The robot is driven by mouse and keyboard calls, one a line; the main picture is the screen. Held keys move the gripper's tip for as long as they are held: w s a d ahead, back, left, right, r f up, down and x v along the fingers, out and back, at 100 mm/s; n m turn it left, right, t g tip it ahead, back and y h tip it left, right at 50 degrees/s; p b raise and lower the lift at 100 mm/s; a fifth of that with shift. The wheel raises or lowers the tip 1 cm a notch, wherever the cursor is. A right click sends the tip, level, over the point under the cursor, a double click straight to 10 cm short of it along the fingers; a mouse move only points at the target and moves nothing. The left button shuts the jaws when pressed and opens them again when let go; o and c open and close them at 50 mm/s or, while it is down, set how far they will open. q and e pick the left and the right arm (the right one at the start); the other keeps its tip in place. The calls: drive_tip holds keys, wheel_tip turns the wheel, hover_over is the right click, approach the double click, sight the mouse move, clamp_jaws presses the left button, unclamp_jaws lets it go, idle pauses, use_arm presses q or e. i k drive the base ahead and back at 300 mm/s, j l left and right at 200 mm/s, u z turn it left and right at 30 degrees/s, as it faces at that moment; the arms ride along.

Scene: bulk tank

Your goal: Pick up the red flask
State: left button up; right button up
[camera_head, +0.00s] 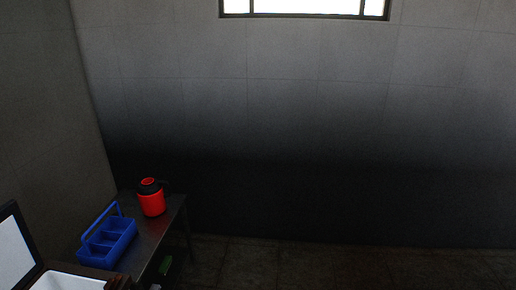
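The red flask (152,203) stands upright on a dark metal table (149,236) at the lower left of the head view. It has a red body, a black collar and side handle, and a red top. It stands behind and to the right of a blue carrier, with a small gap between them. Neither of my grippers shows in this view.
The blue divided carrier (107,240) with a raised handle sits on the table. A white open container (68,281) and a dark-framed pale panel (14,250) are at the lower left corner. A green item (165,265) lies below the tabletop. The floor (340,268) to the right looks clear.

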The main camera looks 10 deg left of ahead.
sight(150, 192)
drive_tip(key=i+l+z, duration=0.1)
drive_tip(key=i, duration=0.45)
drive_tip(key=i+l, duration=0.2)
drive_tip(key=i, duration=0.3)
drive_tip(key=i+l+z, duration=0.15)
drive_tip(key=i, duration=0.4)
